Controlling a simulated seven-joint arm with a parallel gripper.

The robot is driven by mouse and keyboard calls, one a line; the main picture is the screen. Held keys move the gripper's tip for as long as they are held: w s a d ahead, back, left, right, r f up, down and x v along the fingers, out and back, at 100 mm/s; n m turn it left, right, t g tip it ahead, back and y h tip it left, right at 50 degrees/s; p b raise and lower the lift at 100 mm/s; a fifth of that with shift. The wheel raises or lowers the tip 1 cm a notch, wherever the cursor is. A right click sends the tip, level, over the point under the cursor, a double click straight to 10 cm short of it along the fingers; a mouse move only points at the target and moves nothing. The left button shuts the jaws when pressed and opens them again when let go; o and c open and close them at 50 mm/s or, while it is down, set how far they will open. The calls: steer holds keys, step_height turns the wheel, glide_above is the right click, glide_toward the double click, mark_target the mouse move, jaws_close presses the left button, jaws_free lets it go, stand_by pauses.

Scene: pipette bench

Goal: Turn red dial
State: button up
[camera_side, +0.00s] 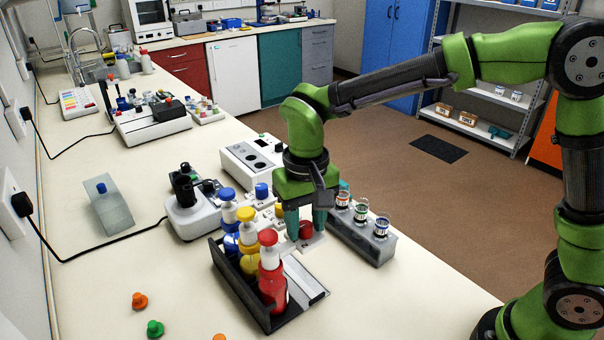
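The red dial (306,229) sits on a small white base on the bench, at the end of a row with a yellow dial (280,210) and a blue dial (262,190). My gripper (306,225) points down over the red dial, with one teal finger on its left and one on its right. The fingers are apart, with the dial showing between them. I cannot tell whether they touch it. The dial's top is partly hidden by my gripper.
A black tray (232,276) with red, yellow and blue bottles stands close at the left front. A grey rack (376,252) with several vials is close on the right. A white device (250,158) stands behind.

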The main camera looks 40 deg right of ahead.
jaws_close()
steer(key=shift+n, duration=0.3)
steer(key=n, duration=0.3)
steer(key=shift+n, duration=2.1)
steer(key=shift+o, duration=1.6)
jaws_free()
